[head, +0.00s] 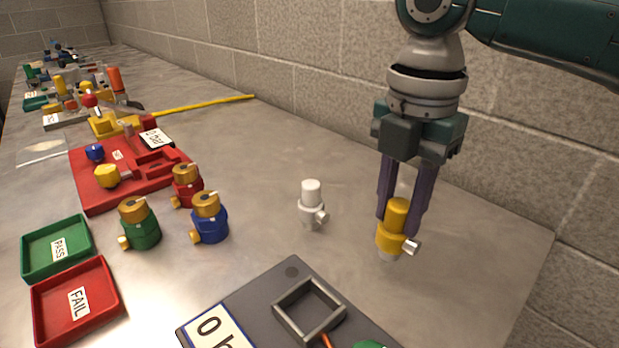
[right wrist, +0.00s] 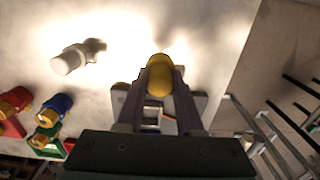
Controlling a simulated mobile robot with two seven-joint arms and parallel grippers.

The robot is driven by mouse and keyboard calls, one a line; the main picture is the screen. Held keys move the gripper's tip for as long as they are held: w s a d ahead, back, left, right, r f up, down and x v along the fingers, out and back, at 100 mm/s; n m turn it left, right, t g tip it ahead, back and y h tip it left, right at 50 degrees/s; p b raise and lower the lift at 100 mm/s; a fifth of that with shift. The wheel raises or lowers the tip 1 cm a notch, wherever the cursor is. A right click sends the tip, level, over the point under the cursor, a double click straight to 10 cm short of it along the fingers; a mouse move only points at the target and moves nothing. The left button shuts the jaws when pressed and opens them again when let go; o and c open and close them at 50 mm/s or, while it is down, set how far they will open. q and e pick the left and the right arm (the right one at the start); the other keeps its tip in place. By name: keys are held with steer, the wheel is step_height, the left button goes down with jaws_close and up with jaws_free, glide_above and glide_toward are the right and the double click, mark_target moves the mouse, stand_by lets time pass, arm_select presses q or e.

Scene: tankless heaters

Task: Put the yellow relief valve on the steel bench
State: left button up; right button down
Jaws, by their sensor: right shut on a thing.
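The yellow relief valve (head: 392,241) has a yellow cap, a yellow body and a silver side outlet. My right gripper (head: 402,215) is shut on it, with one finger on each side. The valve is upright over the right part of the steel bench (head: 470,265); I cannot tell whether its base touches the surface. In the right wrist view the yellow cap (right wrist: 160,68) sits between the fingertips. My left gripper is not in view.
A white valve (head: 311,204) stands to the left. A grey fixture with a square frame (head: 310,310) lies in front. Green, blue (head: 209,220) and red valves, PASS (head: 57,247) and FAIL trays and a red board are further left. A block wall runs behind. Bare bench surrounds the yellow valve.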

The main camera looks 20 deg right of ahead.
mark_target(394, 234)
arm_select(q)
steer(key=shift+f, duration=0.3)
arm_select(e)
steer(key=shift+f, duration=2)
arm_select(q)
steer(key=shift+b, duration=0.3)
arm_select(e)
steer(key=shift+f, duration=0.1)
steer(key=shift+f, duration=0.1)
steer(key=c, duration=0.6)
jaws_free()
steer(key=shift+o, duration=0.2)
arm_select(q)
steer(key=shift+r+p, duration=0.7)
steer(key=shift+p, duration=0.05)
arm_select(e)
step_height(394, 234, up, 12)
steer(key=shift+r, duration=0.2)
